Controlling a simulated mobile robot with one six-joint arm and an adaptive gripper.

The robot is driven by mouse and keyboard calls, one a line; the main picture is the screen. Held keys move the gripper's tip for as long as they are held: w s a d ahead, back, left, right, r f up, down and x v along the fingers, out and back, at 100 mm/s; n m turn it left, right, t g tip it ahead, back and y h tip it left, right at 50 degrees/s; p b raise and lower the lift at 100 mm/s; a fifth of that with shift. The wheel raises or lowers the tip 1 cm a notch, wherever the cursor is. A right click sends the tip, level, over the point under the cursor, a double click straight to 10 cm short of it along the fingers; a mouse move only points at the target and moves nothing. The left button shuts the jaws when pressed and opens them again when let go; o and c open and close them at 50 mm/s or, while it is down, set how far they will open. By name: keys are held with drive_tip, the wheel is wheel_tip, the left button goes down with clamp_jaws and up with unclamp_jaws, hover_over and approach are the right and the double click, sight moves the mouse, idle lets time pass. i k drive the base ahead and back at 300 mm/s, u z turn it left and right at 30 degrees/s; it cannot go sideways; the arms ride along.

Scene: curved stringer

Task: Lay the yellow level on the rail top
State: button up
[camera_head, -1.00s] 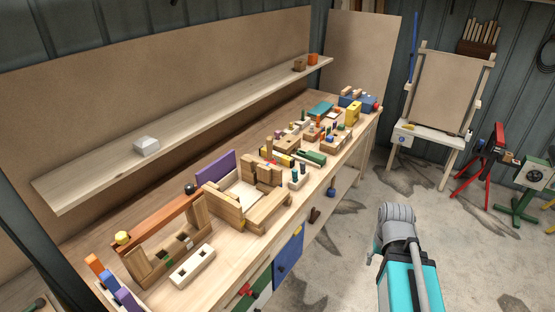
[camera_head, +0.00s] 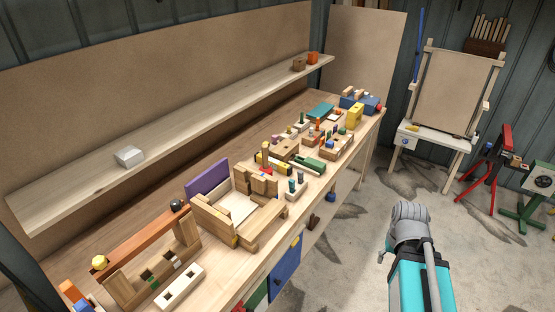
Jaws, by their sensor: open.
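A small yellow and black bar (camera_head: 259,158) lies on the workbench amid wooden pieces, partly hidden; it may be the yellow level, but it is too small to be sure. A red-brown wooden rail (camera_head: 140,234) rests on wooden supports at the near left of the bench. A yellow knob (camera_head: 99,262) sits at its near end and a black ball (camera_head: 176,205) at its far end. My teal and grey arm is at the lower right, over the floor and apart from the bench. My gripper is not visible.
The workbench (camera_head: 215,268) holds several wooden blocks and toys. A shelf (camera_head: 210,119) with a white block (camera_head: 129,156) runs above its back. An easel (camera_head: 455,90) and a red stand (camera_head: 489,180) are at right. The floor (camera_head: 350,240) between is clear.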

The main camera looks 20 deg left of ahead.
sight(142, 234)
drive_tip(key=i, duration=1.45)
drive_tip(key=u, duration=0.65)
